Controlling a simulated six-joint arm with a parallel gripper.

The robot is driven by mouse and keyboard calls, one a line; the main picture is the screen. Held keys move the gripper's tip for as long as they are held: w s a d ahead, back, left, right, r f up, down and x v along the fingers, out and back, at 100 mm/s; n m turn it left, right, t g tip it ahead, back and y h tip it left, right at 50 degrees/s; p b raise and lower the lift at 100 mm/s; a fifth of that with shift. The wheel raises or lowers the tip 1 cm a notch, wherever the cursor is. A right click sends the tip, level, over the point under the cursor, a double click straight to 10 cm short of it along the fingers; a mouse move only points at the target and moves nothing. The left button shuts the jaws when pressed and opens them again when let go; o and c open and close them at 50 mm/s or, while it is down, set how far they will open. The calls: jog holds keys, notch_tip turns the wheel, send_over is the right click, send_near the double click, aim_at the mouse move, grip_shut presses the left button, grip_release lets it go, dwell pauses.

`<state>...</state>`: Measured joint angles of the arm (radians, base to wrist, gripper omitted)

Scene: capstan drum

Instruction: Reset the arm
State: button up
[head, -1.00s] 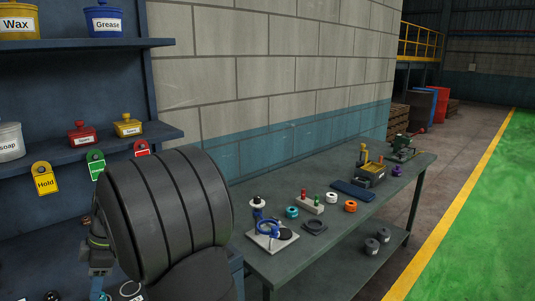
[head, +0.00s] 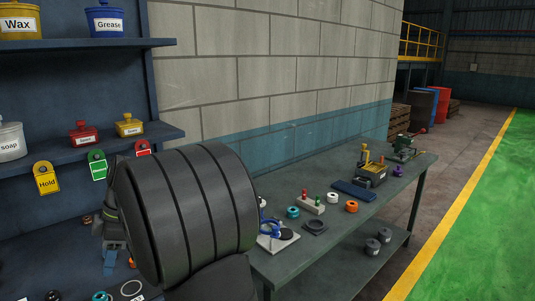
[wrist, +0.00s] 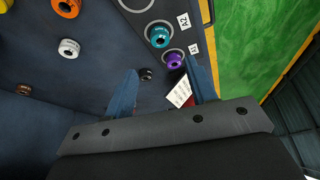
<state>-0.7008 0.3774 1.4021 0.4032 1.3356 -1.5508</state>
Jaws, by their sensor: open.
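My gripper (wrist: 162,68) is open, with its two blue fingers apart and nothing seen held between them. In the head view my gripper (head: 114,264) shows partly at the lower left, above a dark surface with small rings, and my large dark ribbed arm hides much of it. In the wrist view, a teal ring (wrist: 158,36) and a purple ring (wrist: 174,60) lie beyond the fingers, beside labels. A red and white tag (wrist: 180,93) shows beside the right finger; I cannot tell whether they touch.
A workbench (head: 285,266) on the right carries small rings and fixtures. Shelves (head: 80,148) at the left hold labelled pots, with a yellow Hold tag (head: 46,178) and other tags below. In the wrist view, a white ring (wrist: 69,48) and an orange ring (wrist: 66,7) lie at the upper left.

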aim_at(100, 296)
jog(key=x, duration=1)
jog(key=shift+f, duration=0.15)
notch_tip(100, 296, up, 4)
jog(key=shift+a+r, duration=0.1)
jog(key=shift+r, duration=0.1)
jog(key=w+d+r, duration=0.4)
jog(key=d+r, duration=0.3)
jog(key=d, duration=0.4)
jog(key=w+a+f+m+t, duration=0.1)
jog(key=w+a+m+t, duration=0.1)
jog(key=w+a+m, duration=0.35)
jog(key=w+a+m+t, duration=0.1)
jog(key=w+a+m, duration=0.2)
jog(key=a, duration=0.6)
jog(key=shift+y, duration=0.4)
jog(key=s+a+f, duration=0.1)
jog(key=a+f, duration=0.1)
jog(key=a, duration=0.1)
jog(key=s+a+f, duration=0.1)
jog(key=a+f, duration=0.1)
jog(key=a, duration=0.1)
jog(key=s+a+f, duration=0.2)
jog(key=a, duration=0.1)
jog(key=shift+s+a+f, duration=0.1)
jog(key=shift+a+f, duration=0.15)
jog(key=shift+a, duration=0.15)
